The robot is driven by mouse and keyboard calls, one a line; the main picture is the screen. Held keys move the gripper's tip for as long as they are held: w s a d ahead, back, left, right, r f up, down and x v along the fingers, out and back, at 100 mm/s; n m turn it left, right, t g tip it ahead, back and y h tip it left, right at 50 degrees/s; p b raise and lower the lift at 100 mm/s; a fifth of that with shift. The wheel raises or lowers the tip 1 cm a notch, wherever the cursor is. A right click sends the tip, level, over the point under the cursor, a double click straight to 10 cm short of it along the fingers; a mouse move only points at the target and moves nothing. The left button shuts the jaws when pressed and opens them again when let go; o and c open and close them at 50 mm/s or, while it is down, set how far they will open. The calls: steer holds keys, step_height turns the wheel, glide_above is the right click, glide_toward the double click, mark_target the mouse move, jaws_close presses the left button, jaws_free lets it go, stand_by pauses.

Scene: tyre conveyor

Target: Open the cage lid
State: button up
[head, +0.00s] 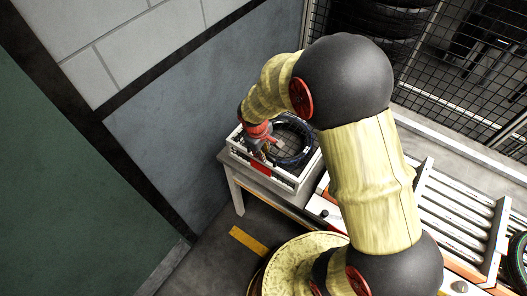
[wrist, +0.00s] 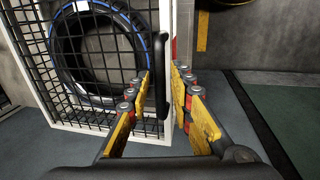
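The cage (head: 291,180) is a white-framed box on a stand against the wall in the head view. Its lid (wrist: 58,70), black wire mesh in a white frame, fills the left of the wrist view and looks shut. A black tyre with a blue line (wrist: 143,42) shows behind the mesh. A black bar handle (wrist: 160,62) runs along the lid's near edge. My gripper (wrist: 163,82) is open, with one yellow-padded finger on each side of the handle; I cannot tell whether either touches it. In the head view my gripper (head: 262,150) is over the cage's left side.
A roller conveyor (head: 455,215) lies to the right of the cage. A mesh fence (head: 470,85) with tyres behind it stands at the back. A grey wall (head: 195,120) is close on the left. Open floor (head: 215,265) lies in front of the stand.

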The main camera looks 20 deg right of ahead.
jaws_close()
stand_by(0.6)
